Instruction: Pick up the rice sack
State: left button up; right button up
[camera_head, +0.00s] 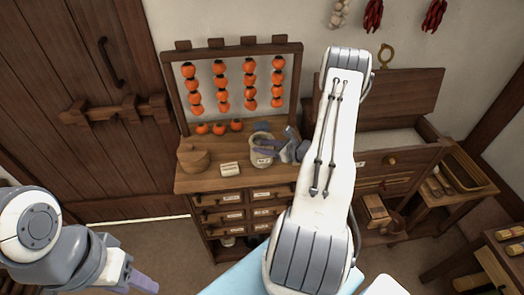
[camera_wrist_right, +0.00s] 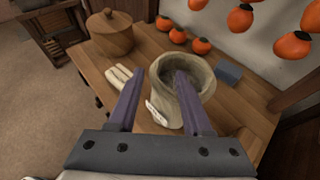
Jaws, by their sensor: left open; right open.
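The rice sack (camera_head: 262,157), a small beige cloth sack with a rolled rim and a label, stands upright on the wooden cabinet top. In the right wrist view the sack (camera_wrist_right: 168,118) shows its open mouth and dark inside. My right gripper (camera_wrist_right: 158,78) is open, with one purple finger left of the sack and the other over its mouth; I cannot tell whether they touch it. In the head view this gripper (camera_head: 268,144) is at the sack, partly covering it. My left gripper (camera_head: 140,284) is low at the left, away from the cabinet and empty, open.
A round lidded wooden box (camera_head: 193,158) and a pale block (camera_head: 230,168) stand left of the sack. A small blue block (camera_wrist_right: 229,73) lies close behind it. Loose orange fruits (camera_head: 219,128) and a rack of hanging ones (camera_head: 248,92) are behind. My right arm hides part of the cabinet.

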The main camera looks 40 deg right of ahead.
jog(key=shift+w+a+f, duration=0.15)
jog(key=shift+w+f, duration=0.15)
jog(key=shift+w, duration=0.35)
grip_shut()
jog(key=shift+s+f, duration=0.1)
dwell(0.9)
